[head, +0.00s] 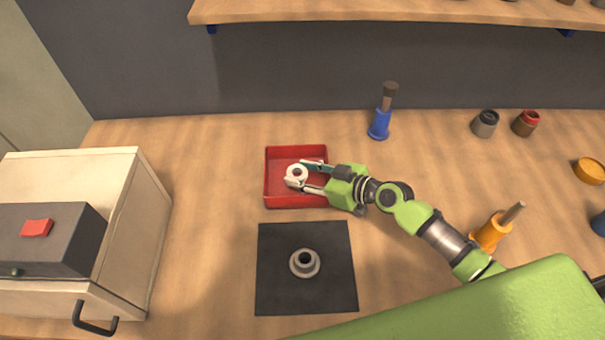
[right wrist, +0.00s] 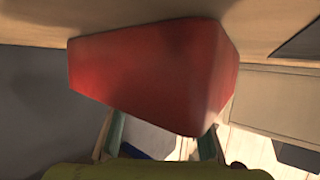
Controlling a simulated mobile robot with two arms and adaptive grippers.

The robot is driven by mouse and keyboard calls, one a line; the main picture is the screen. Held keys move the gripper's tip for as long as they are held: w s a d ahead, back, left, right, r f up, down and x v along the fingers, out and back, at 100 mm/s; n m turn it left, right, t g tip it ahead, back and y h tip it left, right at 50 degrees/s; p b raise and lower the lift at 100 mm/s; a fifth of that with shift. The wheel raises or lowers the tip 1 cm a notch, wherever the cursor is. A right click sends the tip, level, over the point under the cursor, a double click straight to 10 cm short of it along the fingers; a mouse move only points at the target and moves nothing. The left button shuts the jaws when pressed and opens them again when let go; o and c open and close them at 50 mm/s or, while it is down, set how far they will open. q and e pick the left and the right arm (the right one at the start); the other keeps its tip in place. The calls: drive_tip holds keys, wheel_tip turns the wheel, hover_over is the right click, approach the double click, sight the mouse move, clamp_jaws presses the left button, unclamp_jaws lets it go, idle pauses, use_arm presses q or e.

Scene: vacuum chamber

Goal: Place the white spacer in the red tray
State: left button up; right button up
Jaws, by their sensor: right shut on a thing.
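The white spacer (head: 298,170), a small ring, is between the fingertips of my right gripper (head: 305,178) in the head view. The gripper is shut on it. The spacer shows over the inside of the red tray (head: 268,190); whether it touches the tray floor I cannot tell. The gripper reaches over the tray's right side. In the right wrist view the red tray (right wrist: 150,70) fills the middle above the finger parts, and I cannot make out the spacer there. My left gripper is not in view.
A black mat (head: 275,290) with a grey flanged part (head: 304,264) lies in front of the tray. A blue-based tool holder (head: 380,124) stands behind it to the right. A pale cabinet (head: 150,210) with a dark box is at left. An orange holder (head: 491,231) stands near my right arm.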

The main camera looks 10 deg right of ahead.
drive_tip(key=o, duration=1.1)
drive_tip(key=shift+s+f, duration=0.1)
drive_tip(key=shift+f, duration=0.05)
drive_tip(key=shift+r+p, duration=0.5)
drive_tip(key=shift+p, duration=0.25)
drive_tip(key=shift+d+r, duration=0.2)
drive_tip(key=shift+d, duration=0.05)
drive_tip(key=b+v, duration=0.2)
drive_tip(key=v, duration=0.8)
drive_tip(key=shift+s+f, duration=0.1)
drive_tip(key=shift+s, duration=0.05)
drive_tip(key=shift+s+d+r+b, duration=0.3)
drive_tip(key=shift+s+r+b, duration=0.05)
drive_tip(key=shift+s+r, duration=0.15)
